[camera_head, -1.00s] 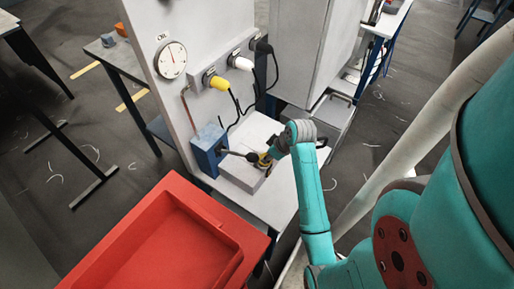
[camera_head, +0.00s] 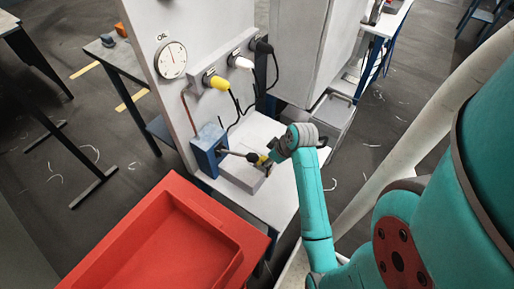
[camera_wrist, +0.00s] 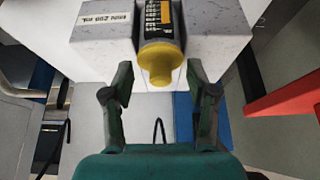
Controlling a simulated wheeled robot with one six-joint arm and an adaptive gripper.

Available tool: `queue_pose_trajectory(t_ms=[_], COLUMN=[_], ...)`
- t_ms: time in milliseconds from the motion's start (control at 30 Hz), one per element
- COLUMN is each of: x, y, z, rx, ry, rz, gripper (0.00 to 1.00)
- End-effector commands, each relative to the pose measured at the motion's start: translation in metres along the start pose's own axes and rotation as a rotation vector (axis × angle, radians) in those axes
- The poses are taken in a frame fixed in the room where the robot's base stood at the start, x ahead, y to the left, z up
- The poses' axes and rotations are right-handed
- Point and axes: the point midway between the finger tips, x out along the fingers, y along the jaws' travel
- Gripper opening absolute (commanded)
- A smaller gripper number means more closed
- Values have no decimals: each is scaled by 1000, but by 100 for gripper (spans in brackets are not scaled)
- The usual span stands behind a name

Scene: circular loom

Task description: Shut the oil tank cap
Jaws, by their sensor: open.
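My gripper (camera_wrist: 160,85) is open, its two dark fingers spread on either side of a yellow knob-like end (camera_wrist: 160,62). The knob sits on a dark cylinder with a yellow label (camera_wrist: 158,15). The cylinder lies between light grey block parts (camera_wrist: 103,38) with printed text. In the head view the gripper (camera_head: 264,161) is low at the white block (camera_head: 240,178), right of a small blue box (camera_head: 207,158). A rod (camera_head: 236,153) reaches from the box toward the gripper. I cannot tell which part is the oil tank cap, or whether it is open.
A white panel with an oil gauge (camera_head: 172,59) and yellow, white and black plugs (camera_head: 217,81) with hanging cables stands behind. A large red bin (camera_head: 170,240) is at the front left. A grey cabinet (camera_head: 300,45) stands behind right.

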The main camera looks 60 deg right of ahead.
Motion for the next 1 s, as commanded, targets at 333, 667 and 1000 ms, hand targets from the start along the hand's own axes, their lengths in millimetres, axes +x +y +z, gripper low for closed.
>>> queue_pose_trajectory(t_ms=[333,667,1000], x=[-40,-54,-53], y=[0,0,0], z=[23,32,31], rx=[3,0,0], ry=[1,0,0], rz=[2,1,1], gripper=[58,58,58])
